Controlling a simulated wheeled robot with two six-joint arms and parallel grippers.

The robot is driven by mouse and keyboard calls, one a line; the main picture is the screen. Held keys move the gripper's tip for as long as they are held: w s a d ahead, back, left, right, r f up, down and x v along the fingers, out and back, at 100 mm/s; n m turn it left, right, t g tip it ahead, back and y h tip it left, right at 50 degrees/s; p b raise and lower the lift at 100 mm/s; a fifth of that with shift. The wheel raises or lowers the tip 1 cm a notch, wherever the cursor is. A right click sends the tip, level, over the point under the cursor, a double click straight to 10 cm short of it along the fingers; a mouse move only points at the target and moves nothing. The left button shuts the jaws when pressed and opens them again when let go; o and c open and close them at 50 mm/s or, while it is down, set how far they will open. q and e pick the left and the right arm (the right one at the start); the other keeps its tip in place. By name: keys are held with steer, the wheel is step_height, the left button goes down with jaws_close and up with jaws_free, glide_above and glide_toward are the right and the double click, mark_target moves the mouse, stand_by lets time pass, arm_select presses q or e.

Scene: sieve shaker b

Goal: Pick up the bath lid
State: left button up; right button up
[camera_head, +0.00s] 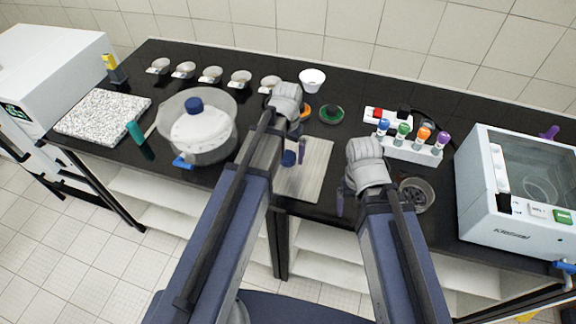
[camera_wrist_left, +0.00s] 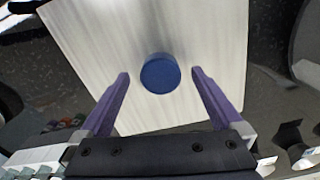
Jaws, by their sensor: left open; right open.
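The bath lid (camera_head: 313,180) is a flat, brushed-metal plate with a round blue knob (camera_head: 289,158), lying on the black bench in front of me. In the left wrist view the lid (camera_wrist_left: 95,45) fills the middle, and its knob (camera_wrist_left: 160,74) is centred. My left gripper (camera_head: 296,160) is over the lid, open, with its purple fingers on either side of the knob. In the wrist view the left fingertips (camera_wrist_left: 160,74) show gaps to the knob; their exact height is unclear. My right gripper (camera_head: 342,202) is open and empty right of the lid, partly hidden by its wrist.
A bath machine (camera_head: 505,222) stands at the right. A rack with coloured-cap bottles (camera_head: 412,149) and a round sieve (camera_head: 416,195) are right of my right wrist. A clear round vessel with a blue knob (camera_head: 197,125) stands left. Several small dishes and a white bowl (camera_head: 312,79) line the back.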

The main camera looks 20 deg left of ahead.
arm_select(q)
steer(key=shift+f+b, duration=0.4)
steer(key=shift+f, duration=0.5)
steer(key=shift+r, duration=0.1)
steer(key=shift+c, duration=0.2)
jaws_close()
